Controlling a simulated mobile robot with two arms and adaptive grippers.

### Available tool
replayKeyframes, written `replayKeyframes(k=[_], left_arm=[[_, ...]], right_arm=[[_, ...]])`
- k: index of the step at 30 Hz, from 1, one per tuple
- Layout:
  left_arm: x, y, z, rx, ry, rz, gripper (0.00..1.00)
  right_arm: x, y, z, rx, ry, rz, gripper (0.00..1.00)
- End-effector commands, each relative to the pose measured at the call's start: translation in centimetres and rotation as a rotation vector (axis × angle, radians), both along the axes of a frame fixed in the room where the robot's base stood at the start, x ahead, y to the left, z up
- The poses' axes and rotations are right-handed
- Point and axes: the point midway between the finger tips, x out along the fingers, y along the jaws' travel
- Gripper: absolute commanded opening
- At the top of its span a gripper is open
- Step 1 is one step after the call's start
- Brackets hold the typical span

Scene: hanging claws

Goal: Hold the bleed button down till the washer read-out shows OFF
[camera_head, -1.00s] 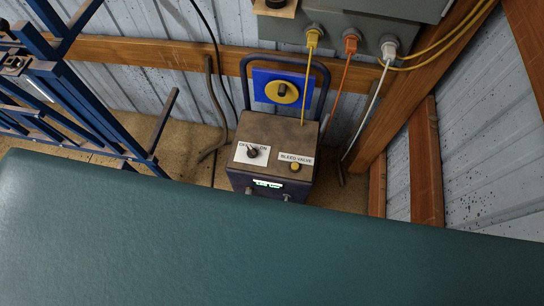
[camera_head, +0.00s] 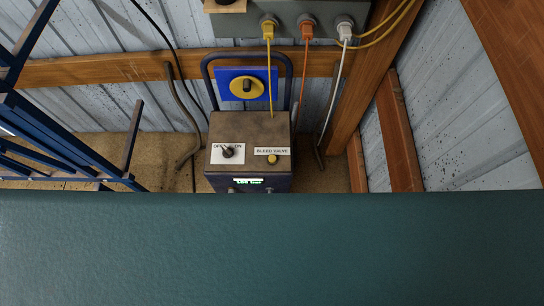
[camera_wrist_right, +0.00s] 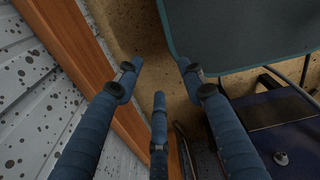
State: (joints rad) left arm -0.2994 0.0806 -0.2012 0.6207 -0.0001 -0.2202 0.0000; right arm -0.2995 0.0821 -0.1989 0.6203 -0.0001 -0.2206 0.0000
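The washer is a dark box (camera_head: 250,127) on the floor by the wall in the head view. Its top has an OFF/ON switch (camera_head: 228,151) on a white label and a yellow bleed button (camera_head: 271,159) below the BLEED VALVE label. A green lit read-out (camera_head: 248,181) is on its front edge, too small to read. Nothing touches the button in the head view. My right gripper (camera_wrist_right: 158,78) shows only in the wrist view, its blue fingers spread and empty. A dark blue body with a round knob (camera_wrist_right: 281,158) lies to its right; I cannot tell if it is the washer.
A large teal surface (camera_head: 270,250) fills the head view's lower part, hiding what lies below. Blue metal racking (camera_head: 60,130) stands left. Behind the washer are a yellow dial on a blue plate (camera_head: 247,88) and a grey box (camera_head: 300,15) with hanging cables. A wooden post (camera_head: 360,80) stands right.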

Motion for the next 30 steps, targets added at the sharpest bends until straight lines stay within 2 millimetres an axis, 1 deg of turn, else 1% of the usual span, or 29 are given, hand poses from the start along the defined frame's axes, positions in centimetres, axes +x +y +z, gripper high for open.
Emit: replayKeyframes(k=[2, 3, 5, 6, 8, 30], left_arm=[[-0.01, -0.02, 0.0, 0.0, 0.0, 0.0, 0.4], [-0.01, -0.02, 0.0, 0.0, 0.0, 0.0, 0.4], [-0.02, -0.02, 0.0, 0.0, 0.0, 0.0, 0.4], [-0.02, -0.02, 0.0, 0.0, 0.0, 0.0, 0.4], [-0.02, -0.02, 0.0, 0.0, 0.0, 0.0, 0.4], [-0.07, -0.04, -0.01, 0.0, 0.001, 0.002, 0.4]], right_arm=[[-0.02, 0.02, 0.0, 0.0, 0.0, 0.0, 0.4], [-0.04, 0.02, 0.0, 0.0, 0.0, 0.0, 0.32], [-0.04, 0.03, 0.0, 0.0, 0.0, 0.0, 0.2], [-0.04, 0.04, 0.0, 0.001, 0.0, 0.0, 0.12], [-0.05, 0.07, 0.0, 0.001, 0.0, 0.0, 0.0], [-0.08, 0.42, -0.01, 0.005, 0.001, -0.001, 0.0]])
